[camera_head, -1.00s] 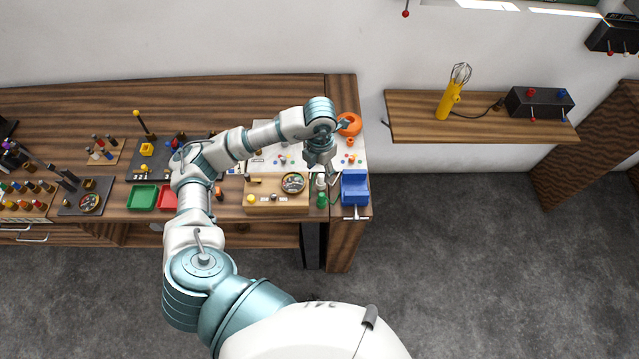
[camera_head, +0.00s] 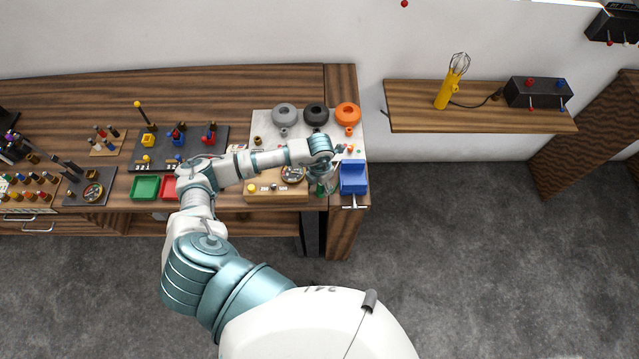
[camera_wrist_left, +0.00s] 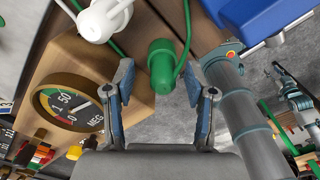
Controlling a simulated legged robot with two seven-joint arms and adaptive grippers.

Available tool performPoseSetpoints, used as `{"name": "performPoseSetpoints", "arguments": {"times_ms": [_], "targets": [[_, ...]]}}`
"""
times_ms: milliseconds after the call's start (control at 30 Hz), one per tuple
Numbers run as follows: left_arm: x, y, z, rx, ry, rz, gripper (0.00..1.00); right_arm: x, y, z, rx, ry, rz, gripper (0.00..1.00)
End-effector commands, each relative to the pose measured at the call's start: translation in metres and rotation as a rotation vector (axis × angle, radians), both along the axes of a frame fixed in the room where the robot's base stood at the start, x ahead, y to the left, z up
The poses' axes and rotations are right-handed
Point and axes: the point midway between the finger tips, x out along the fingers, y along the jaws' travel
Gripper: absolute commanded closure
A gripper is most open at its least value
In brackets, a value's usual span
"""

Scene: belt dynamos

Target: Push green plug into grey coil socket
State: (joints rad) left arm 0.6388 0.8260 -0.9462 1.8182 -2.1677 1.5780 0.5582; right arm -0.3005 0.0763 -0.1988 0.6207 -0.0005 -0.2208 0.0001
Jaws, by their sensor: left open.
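The green plug (camera_wrist_left: 162,68) with its green cord shows in the left wrist view, between and just beyond my left gripper's (camera_wrist_left: 160,88) open fingers. They do not visibly hold it. In the head view my left gripper (camera_head: 326,183) is over the front right of the bench, and my arm partly hides the green plug (camera_head: 321,190). The grey coil (camera_head: 284,112) lies at the back of the white board, left of a black coil, with its small grey socket (camera_head: 284,131) in front. My right gripper is not in view.
A blue vise (camera_head: 353,178) stands right of my gripper, and it also shows in the wrist view (camera_wrist_left: 250,14). A white plug (camera_wrist_left: 103,18) and a wooden gauge box (camera_wrist_left: 70,92) are on the left. Black (camera_head: 316,113) and orange (camera_head: 347,113) coils stand beside the grey one.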

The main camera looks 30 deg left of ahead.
Motion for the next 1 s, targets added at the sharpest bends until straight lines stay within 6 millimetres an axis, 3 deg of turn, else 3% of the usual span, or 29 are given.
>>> {"name": "performPoseSetpoints", "arguments": {"times_ms": [167, 300, 400, 667, 1000], "targets": [[0.000, 0.000, 0.000, -0.001, 0.000, 0.000, 0.45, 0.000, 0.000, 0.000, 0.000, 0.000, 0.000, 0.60], [0.000, 0.001, 0.000, -0.002, 0.000, 0.000, 0.80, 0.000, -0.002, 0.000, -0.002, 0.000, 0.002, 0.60], [0.000, 0.001, 0.000, -0.002, 0.000, 0.000, 1.00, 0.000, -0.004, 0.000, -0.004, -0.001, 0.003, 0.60], [0.000, 0.001, 0.003, -0.002, 0.000, 0.000, 1.00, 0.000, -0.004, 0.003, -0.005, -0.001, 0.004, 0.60], [0.000, 0.001, 0.026, -0.002, 0.000, 0.001, 1.00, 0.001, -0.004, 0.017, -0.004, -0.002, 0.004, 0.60]]}}
